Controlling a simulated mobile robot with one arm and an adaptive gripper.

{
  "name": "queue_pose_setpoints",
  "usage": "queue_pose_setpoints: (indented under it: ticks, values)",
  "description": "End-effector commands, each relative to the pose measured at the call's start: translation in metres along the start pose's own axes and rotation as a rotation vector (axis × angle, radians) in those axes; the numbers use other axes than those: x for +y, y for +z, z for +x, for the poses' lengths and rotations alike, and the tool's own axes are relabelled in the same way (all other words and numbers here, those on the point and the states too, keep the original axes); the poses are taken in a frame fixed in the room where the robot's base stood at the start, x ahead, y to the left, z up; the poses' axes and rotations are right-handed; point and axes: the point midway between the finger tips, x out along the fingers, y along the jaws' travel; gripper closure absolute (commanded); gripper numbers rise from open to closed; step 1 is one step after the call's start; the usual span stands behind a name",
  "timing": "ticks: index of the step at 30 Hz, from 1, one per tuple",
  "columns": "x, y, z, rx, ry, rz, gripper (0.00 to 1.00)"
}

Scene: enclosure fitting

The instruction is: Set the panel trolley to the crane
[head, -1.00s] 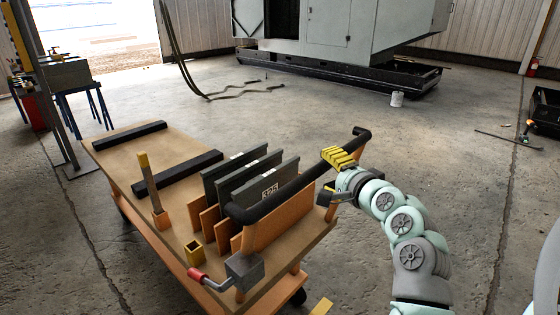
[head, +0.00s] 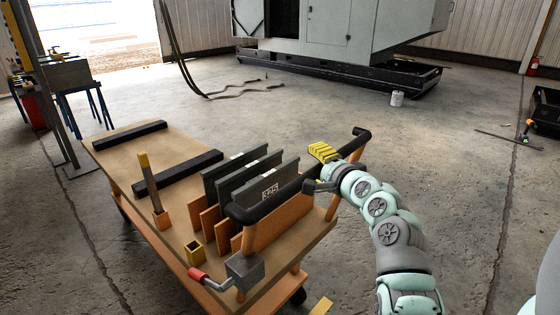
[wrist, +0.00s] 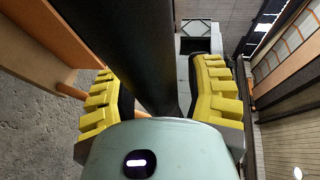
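The panel trolley (head: 128,158) stands at the left of the head view, with an orange-brown deck and a black push handle (head: 282,199) along its near right side. Several dark panels (head: 244,188) stand upright in slots on it, one labelled 325. My gripper (head: 317,168) is at the handle, toward its far end. In the wrist view the handle (wrist: 120,45) runs between the two yellow-padded fingers of my gripper (wrist: 158,70), which are spread either side of it with gaps showing. I cannot make out a crane.
A large grey enclosure (head: 345,25) on a black base stands at the back, with cables (head: 215,93) on the floor before it. A white bucket (head: 397,98) is near its corner. A workbench (head: 68,75) is at left. The concrete floor between is mostly clear.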

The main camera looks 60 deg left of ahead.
Motion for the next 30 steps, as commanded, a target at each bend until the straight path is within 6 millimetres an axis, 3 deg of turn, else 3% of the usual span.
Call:
queue_pose_setpoints:
  ticks: [1,15,30]
  values:
    - [-0.0001,0.0009,0.0003,-0.002,0.0,0.0,0.54]
    - [-0.0002,-0.0002,-0.0001,0.0,0.0,0.0,1.0]
    - [-0.0019,-0.0012,-0.0006,0.003,-0.004,-0.001,1.0]
